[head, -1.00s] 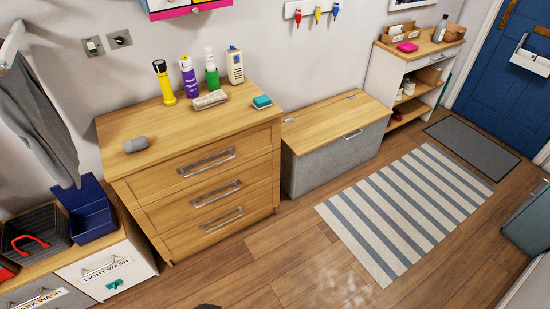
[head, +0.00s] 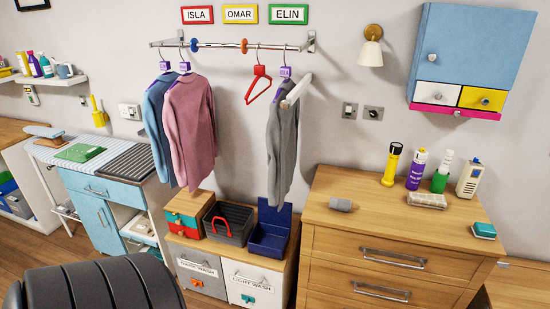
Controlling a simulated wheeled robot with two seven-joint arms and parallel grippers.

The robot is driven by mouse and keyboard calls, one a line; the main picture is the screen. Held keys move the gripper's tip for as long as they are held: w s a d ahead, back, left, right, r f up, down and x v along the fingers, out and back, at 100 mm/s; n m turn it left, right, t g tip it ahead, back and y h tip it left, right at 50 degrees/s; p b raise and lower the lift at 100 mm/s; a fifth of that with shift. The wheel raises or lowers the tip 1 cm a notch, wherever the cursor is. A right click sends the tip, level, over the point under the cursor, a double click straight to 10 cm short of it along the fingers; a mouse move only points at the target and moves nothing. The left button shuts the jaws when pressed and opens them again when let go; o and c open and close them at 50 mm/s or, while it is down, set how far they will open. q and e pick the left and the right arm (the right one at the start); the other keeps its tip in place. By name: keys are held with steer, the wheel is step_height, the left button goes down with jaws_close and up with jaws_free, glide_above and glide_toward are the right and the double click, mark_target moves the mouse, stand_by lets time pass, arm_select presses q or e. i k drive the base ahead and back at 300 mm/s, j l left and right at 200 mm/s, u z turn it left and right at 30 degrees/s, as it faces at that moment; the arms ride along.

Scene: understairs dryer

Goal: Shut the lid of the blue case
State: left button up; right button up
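The blue case (head: 267,240) stands on the low cabinet at the lower middle, left of the wooden drawer chest. It is a dark blue box, and its lid (head: 274,219) stands up at the back, so the case is open. The inside shows as dark blue, and I cannot make out anything in it. Neither of my grippers shows in the head view.
A dark basket (head: 229,224) with a red handle stands beside the case on its left. A grey garment (head: 282,155) hangs just above the case. The wooden chest (head: 390,237) stands close on the right. A dark ribbed rounded shape (head: 100,287) fills the lower left.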

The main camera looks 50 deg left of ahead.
mark_target(266, 214)
steer(key=u, duration=1.55)
